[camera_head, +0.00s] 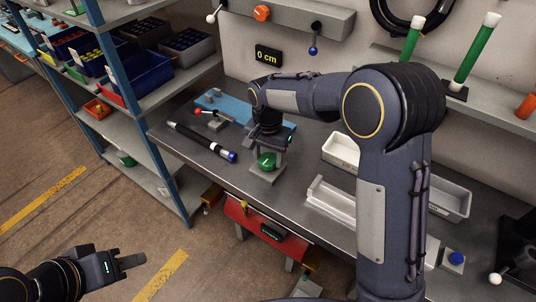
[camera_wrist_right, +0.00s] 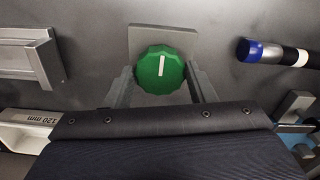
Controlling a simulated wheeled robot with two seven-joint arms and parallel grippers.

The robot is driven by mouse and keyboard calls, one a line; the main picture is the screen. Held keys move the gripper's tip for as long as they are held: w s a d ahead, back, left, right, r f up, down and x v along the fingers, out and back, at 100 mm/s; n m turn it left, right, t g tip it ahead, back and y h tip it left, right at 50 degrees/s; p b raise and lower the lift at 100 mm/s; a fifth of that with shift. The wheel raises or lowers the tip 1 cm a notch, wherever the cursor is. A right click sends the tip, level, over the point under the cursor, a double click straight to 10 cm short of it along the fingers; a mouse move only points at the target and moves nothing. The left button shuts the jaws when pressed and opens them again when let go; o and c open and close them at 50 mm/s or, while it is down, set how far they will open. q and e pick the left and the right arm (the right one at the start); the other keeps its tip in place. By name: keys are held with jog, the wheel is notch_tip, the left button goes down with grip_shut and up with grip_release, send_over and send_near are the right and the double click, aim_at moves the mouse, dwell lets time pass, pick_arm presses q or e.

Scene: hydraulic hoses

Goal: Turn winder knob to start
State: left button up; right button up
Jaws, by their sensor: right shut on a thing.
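The green winder knob (camera_head: 266,160) sits on a grey mount on the workbench. In the right wrist view the green knob (camera_wrist_right: 160,70) is faceted, with a white mark pointing nearly straight up and down. My right gripper (camera_head: 268,153) reaches down over the bench and is shut on the knob. Its two fingers (camera_wrist_right: 160,78) stand on either side of the knob in the wrist view. My left gripper (camera_head: 130,262) hangs low at the left, over the floor, away from the bench. Its finger gap is not clear.
A black hose with a blue end (camera_head: 203,143) lies on the bench left of the knob; its blue end (camera_wrist_right: 252,50) shows in the wrist view. White trays (camera_head: 340,151) are at the right. A display (camera_head: 269,56) on the wall reads 0 cm. Shelves with bins stand at the left.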

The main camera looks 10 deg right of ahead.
aim_at(268, 159)
jog(key=o, duration=1)
notch_tip(268, 159, up, 8)
jog(key=shift+f, duration=0.1)
